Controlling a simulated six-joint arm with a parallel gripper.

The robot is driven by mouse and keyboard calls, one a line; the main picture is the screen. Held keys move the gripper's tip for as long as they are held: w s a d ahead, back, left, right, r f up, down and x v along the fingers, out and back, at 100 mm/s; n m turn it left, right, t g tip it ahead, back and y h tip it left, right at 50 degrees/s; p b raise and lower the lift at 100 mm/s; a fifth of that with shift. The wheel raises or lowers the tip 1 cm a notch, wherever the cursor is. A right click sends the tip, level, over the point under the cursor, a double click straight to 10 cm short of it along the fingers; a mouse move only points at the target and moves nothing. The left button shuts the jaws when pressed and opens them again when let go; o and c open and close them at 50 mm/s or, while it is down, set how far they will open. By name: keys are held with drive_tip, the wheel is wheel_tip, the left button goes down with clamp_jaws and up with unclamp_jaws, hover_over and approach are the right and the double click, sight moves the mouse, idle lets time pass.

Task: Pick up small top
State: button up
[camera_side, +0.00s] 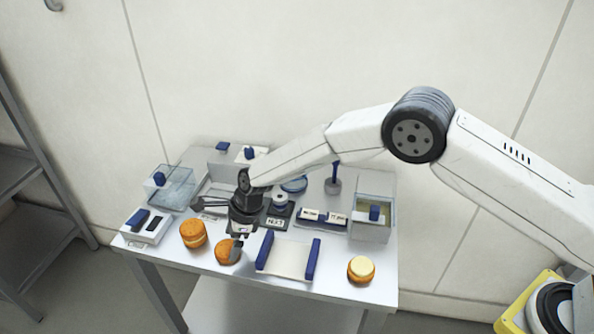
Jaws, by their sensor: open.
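Three orange-brown rounds stand along the front of the white table. The left round (193,234) looks tall, like a stack. The middle round (226,251) is directly below my gripper and partly hidden by it. The right round (361,271) has a pale cream layer on top. I cannot tell for certain which one is the small top. My gripper (238,244) points down at the middle round and is open. A finger overlaps the round's right side in the picture; I cannot tell whether it touches.
A white tray with blue side rails (288,259) lies right of my gripper. A clear box with a blue knob (371,222) stands at the right. Several containers crowd the back.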

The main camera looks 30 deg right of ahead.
drive_tip(key=shift+x, duration=1)
drive_tip(key=shift+c, duration=0.2)
drive_tip(key=c, duration=0.5)
